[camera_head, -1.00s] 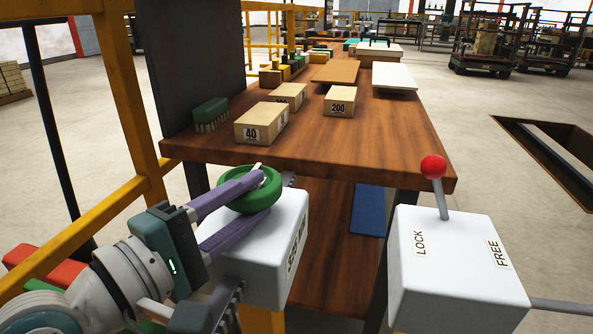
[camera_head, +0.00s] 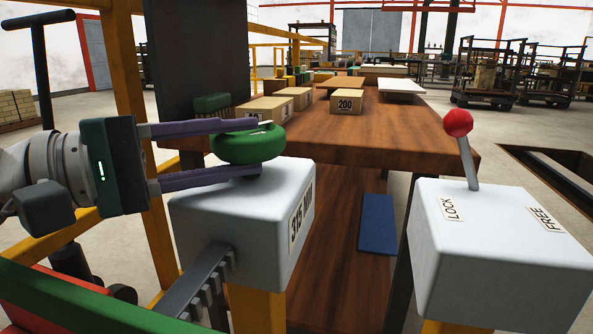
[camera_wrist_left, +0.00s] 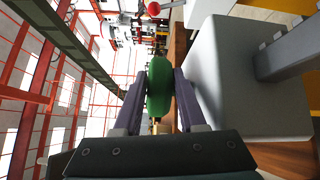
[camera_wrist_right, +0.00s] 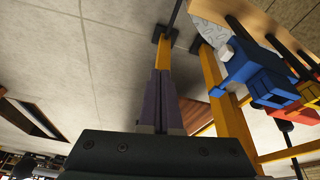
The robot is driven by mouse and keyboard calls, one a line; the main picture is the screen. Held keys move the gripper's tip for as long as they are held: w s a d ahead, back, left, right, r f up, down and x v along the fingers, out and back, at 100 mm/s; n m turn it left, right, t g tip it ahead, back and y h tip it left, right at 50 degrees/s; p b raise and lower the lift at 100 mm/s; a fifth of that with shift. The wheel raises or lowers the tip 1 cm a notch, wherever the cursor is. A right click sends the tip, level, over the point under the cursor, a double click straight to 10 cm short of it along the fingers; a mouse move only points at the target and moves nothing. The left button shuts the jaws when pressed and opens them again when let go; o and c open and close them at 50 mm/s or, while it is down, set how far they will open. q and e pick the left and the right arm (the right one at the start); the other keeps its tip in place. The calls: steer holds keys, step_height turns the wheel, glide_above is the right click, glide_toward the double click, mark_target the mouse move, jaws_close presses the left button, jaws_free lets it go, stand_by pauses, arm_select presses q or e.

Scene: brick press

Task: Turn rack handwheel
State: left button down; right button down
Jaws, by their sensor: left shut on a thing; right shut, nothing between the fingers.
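The green rack handwheel (camera_head: 248,146) sits on top of a white box (camera_head: 240,205) labelled 315 MM, with a toothed rack (camera_head: 205,283) coming out of its front side. My left gripper (camera_head: 262,148) reaches in from the left, with one purple finger above the wheel's rim and one below. It is shut on the wheel. In the left wrist view the wheel (camera_wrist_left: 159,88) is between the two fingers. My right gripper (camera_wrist_right: 165,75) is not in the head view. In the right wrist view its fingers are together and empty.
A second white box (camera_head: 500,240), marked LOCK and FREE, stands at right with a red-knobbed lever (camera_head: 458,123). A wooden bench (camera_head: 390,135) with cartons and a brush lies behind. A yellow post (camera_head: 130,80) stands behind my left gripper.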

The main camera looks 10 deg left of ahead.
arm_select(q)
steer(key=shift+w+a+m+g+h, duration=0.1)
steer(key=shift+a+m+g+h, duration=0.05)
steer(key=shift+m+g+h, duration=0.4)
steer(key=shift+w+a+m+g+h, duration=0.15)
steer(key=shift+m+g+h, duration=0.25)
steer(key=shift+g, duration=0.25)
steer(key=shift+a+f+m+g+h, duration=0.1)
steer(key=shift+m+g+h, duration=0.15)
steer(key=shift+m+g, duration=0.25)
steer(key=shift+a+f+m+g+h, duration=0.1)
steer(key=shift+m+g+h, duration=0.1)
steer(key=shift+m+g, duration=0.25)
steer(key=shift+w+a+f+m+g+h+b, duration=0.1)
steer(key=shift+m+g+h+b, duration=0.35)
steer(key=shift+g+b, duration=0.6)
steer(key=shift+w+a+m+g+h+b, duration=0.15)
steer(key=shift+m+g+b, duration=0.5)
steer(key=shift+g+b, duration=0.35)
steer(key=shift+a+m+g+h+b, duration=0.1)
steer(key=shift+m+g+b, duration=0.5)
steer(key=shift+g+b, duration=0.35)
steer(key=shift+r, duration=0.2)
steer(key=c, duration=0.8)
jaws_free()
steer(key=shift+d, duration=0.1)
steer(key=shift+o, duration=0.2)
